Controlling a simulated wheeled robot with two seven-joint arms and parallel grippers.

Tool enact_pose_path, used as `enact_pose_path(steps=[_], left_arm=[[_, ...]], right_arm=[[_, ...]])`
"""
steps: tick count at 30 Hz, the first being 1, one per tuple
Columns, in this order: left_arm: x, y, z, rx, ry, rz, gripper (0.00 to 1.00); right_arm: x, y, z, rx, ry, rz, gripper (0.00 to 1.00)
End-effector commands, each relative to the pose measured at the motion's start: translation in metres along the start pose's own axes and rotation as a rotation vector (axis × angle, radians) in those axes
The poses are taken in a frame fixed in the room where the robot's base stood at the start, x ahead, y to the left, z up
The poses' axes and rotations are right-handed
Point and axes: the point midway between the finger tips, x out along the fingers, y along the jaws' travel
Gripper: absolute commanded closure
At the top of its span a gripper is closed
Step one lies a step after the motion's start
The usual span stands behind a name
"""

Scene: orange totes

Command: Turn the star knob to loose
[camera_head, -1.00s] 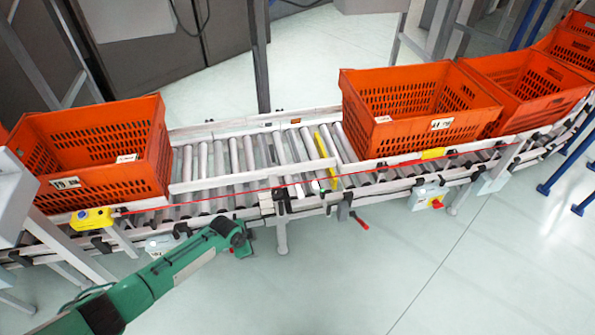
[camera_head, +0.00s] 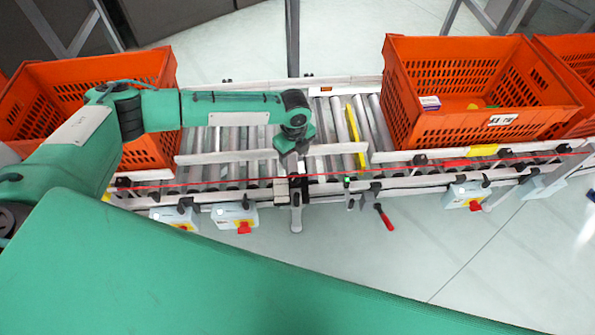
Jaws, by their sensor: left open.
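My left gripper (camera_head: 293,150) is over the middle of the roller conveyor (camera_head: 225,158). It points down, looks empty and is open. Below it, dark clamp parts (camera_head: 297,190) sit on the front rail above a metal leg. A lever with a red handle (camera_head: 386,217) hangs from the rail to the right of the gripper, apart from it. I cannot clearly pick out a star knob; the black fittings on the rail are too small to tell apart, and the gripper may hide part of that area. My right gripper is not in view.
An orange tote (camera_head: 162,75) stands behind my left arm, and another orange tote (camera_head: 480,95) stands on the right. A red line runs along the rail. A yellow bar (camera_head: 354,137) crosses the rollers.

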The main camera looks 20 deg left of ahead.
Motion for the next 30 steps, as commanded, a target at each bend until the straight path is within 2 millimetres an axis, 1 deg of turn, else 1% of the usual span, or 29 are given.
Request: enact_pose_path(steps=[1, 3, 9, 12, 15, 18, 21, 29, 30], left_arm=[[0.011, 0.0, -0.001, -0.001, 0.0, 0.003, 0.41], [0.027, 0.001, -0.001, -0.001, 0.001, 0.003, 0.41], [0.069, 0.0, -0.001, -0.002, 0.001, 0.002, 0.41], [0.087, 0.0, 0.0, -0.002, 0.0, 0.001, 0.41], [0.1, -0.001, 0.0, -0.002, 0.0, -0.001, 0.41], [0.108, 0.0, 0.0, -0.002, 0.0, 0.0, 0.41], [0.112, 0.0, 0.0, -0.002, 0.0, -0.001, 0.41], [0.113, -0.001, 0.0, -0.002, 0.001, -0.002, 0.41], [0.113, -0.001, 0.0, -0.002, 0.001, -0.002, 0.46]], right_arm=[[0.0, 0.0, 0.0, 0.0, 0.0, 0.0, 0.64], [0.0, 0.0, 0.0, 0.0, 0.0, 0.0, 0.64], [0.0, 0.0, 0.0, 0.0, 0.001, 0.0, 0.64], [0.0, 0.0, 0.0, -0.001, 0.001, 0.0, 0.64], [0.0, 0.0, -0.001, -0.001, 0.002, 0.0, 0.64], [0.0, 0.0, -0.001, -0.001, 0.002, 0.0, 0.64], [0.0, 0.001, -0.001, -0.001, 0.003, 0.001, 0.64], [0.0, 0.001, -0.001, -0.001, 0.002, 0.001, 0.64], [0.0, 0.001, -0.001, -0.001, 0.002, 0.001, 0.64]])
